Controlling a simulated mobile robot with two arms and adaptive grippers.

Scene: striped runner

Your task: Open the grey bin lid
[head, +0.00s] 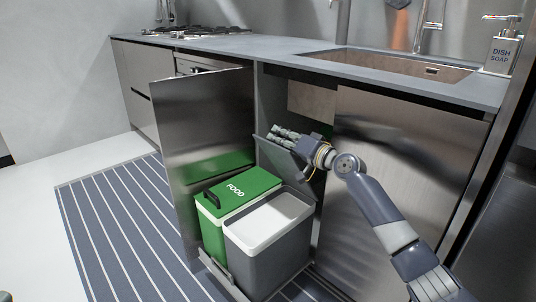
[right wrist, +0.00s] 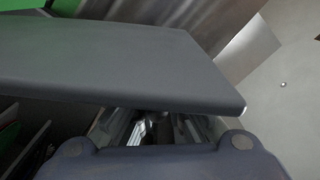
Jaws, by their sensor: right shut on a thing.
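The grey bin (head: 268,262) stands in the pulled-out cabinet unit, its white-rimmed mouth uncovered. Its grey lid (head: 275,158) is tilted up steeply at the back of the bin. My right gripper (head: 285,134) is at the lid's upper edge, shut on it. In the right wrist view the lid (right wrist: 130,60) spans the picture and hides much of the fingers (right wrist: 150,128).
A green bin (head: 232,197) marked FOOD, lid closed, stands left of the grey bin. A steel cabinet front (head: 200,120) stands left of the bins. The counter (head: 280,48) with sink overhangs behind. A striped runner (head: 112,215) covers the floor at left.

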